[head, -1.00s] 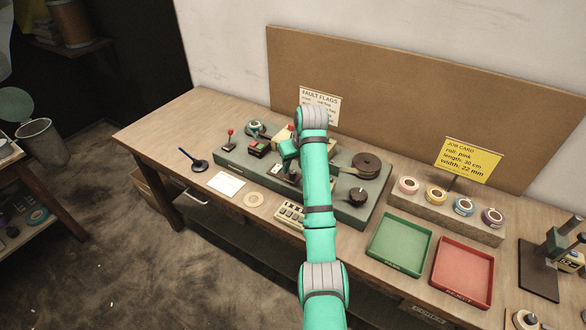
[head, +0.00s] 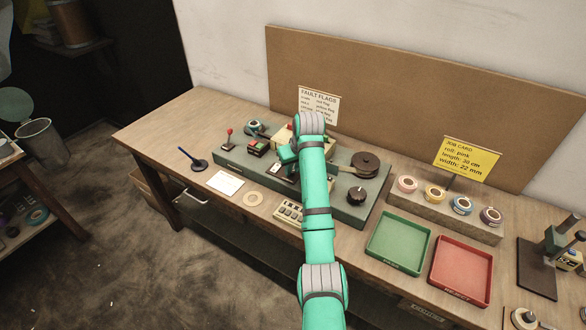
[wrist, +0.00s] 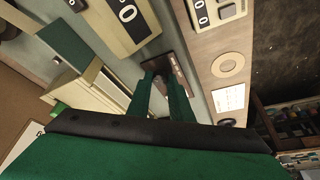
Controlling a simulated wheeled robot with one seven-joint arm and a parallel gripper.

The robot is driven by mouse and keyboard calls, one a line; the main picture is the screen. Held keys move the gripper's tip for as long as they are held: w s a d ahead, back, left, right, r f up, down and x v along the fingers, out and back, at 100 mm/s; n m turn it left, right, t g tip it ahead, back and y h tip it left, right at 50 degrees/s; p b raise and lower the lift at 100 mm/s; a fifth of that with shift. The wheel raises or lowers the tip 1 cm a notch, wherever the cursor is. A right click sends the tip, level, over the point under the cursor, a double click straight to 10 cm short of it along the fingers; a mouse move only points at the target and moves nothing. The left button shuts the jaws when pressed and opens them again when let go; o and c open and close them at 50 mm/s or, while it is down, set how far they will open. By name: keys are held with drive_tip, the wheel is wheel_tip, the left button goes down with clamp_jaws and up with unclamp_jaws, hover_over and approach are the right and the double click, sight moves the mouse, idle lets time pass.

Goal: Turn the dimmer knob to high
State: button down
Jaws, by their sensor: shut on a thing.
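My gripper (head: 286,163) is low over the left-middle of the green machine base (head: 335,207). In the wrist view my gripper (wrist: 161,84) has its two green fingers close together around a small greyish piece (wrist: 160,82) on a dark brown plate (wrist: 181,78). The fingers hide most of this piece, and I cannot read any marking on the plate. A round black knob (head: 356,196) with a light mark sits at the right front of the base, apart from my gripper. I cannot tell from labels which of these is the dimmer.
A red-topped lever (head: 229,136) stands at the base's left end. A dark reel (head: 366,165) is at its right. A counter box (head: 289,211) is in front. Green (head: 398,243) and red (head: 462,270) trays lie right. My arm hides part of the machine.

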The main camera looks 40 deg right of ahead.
drive_tip(key=shift+w+a, duration=0.1)
drive_tip(key=shift+w, duration=0.05)
drive_tip(key=m, duration=0.1)
drive_tip(key=m+h, duration=0.1)
drive_tip(key=m, duration=0.2)
drive_tip(key=shift+w+a+r+m+g+h, duration=0.1)
drive_tip(key=shift+w+a+m+g+h, duration=0.1)
drive_tip(key=shift+a+m+g+h, duration=0.1)
drive_tip(key=shift+m+g+h, duration=0.6)
drive_tip(key=shift+m, duration=1.4)
drive_tip(key=shift+w, duration=0.1)
drive_tip(key=shift+s+d, duration=0.15)
drive_tip(key=shift+s, duration=0.05)
drive_tip(key=c, duration=1.6)
unclamp_jaws()
